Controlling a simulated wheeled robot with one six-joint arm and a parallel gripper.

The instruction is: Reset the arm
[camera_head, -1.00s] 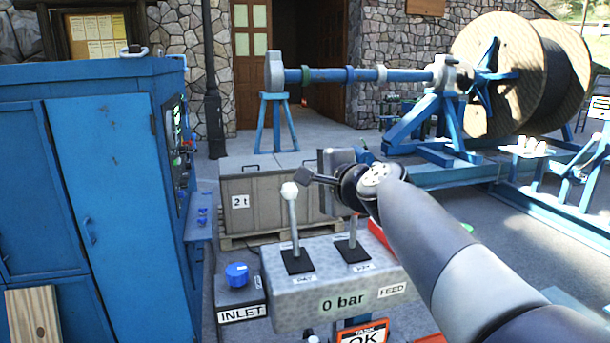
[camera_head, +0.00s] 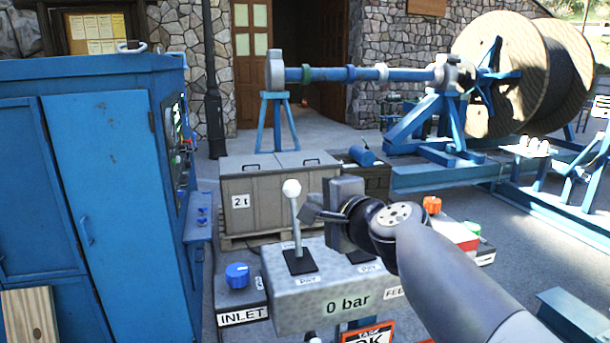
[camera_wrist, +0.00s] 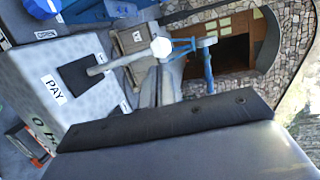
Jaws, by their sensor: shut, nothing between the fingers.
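My gripper (camera_head: 312,214) is shut and empty, low over the grey control block (camera_head: 318,297) marked "0 bar". In the head view its dark tip is just right of the left lever (camera_head: 293,215), which stands upright with a white ball knob. I cannot tell whether they touch. My gripper and wrist hide most of the right lever; only part of its dark base plate (camera_head: 362,257) shows. In the wrist view, the grey fingers (camera_wrist: 158,88) lie close to the lever's white knob (camera_wrist: 161,47), and a "PAY" label (camera_wrist: 54,89) is beside the lever's base.
A blue cabinet (camera_head: 110,190) stands at the left. A blue knob (camera_head: 237,275) sits on the INLET box. An orange knob (camera_head: 432,205) is right of my wrist. Behind are a grey "2 t" crate (camera_head: 270,205) and a large wooden reel (camera_head: 500,75) on a blue stand.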

